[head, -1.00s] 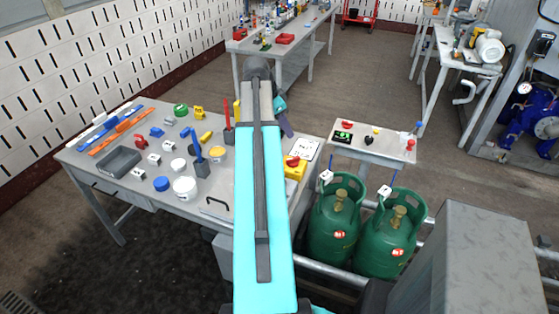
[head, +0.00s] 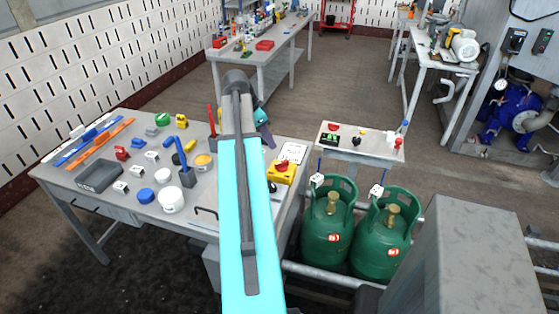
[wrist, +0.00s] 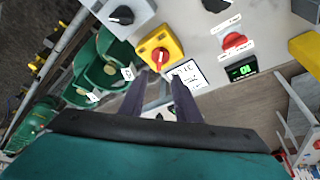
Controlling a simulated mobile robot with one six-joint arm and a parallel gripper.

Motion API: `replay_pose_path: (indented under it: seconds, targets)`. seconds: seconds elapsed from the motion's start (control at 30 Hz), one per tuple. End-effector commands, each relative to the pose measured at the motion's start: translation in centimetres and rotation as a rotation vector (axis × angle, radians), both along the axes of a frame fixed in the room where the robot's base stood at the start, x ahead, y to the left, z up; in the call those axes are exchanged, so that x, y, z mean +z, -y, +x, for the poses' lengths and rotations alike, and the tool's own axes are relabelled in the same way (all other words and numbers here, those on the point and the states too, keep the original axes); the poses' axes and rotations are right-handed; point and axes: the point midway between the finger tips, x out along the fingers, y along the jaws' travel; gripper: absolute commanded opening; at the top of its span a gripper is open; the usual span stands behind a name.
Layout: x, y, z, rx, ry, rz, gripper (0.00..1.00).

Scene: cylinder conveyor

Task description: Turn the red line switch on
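A yellow box (head: 283,172) with a red rotary knob stands at the right end of the grey workbench in the head view. In the wrist view the same yellow box (wrist: 173,43) and its red knob (wrist: 158,55) lie just beyond my fingertips. My gripper (wrist: 161,80) is open and empty there, with its two dark fingers apart. In the head view my gripper (head: 263,130) is partly hidden behind my arm. A second red knob (wrist: 235,41), between white labels, is on a grey panel at the upper right of the wrist view, beside a green display (wrist: 241,70).
Grey boxes with black knobs (wrist: 121,15) flank the yellow box. A white printed sheet (head: 293,152) lies behind it. Loose parts cover the bench's left side.

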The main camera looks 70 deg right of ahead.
Motion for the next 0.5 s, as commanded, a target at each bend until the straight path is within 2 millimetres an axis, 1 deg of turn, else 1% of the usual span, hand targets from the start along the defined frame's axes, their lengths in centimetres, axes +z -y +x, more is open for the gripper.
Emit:
replay_pose_path:
  seconds: [0.17,0.5]
  targets:
    - [-1.2,0.3,-0.4,0.000,0.000,0.000,0.30]
    - [-4.3,1.3,-1.2,0.001,0.000,0.001,0.30]
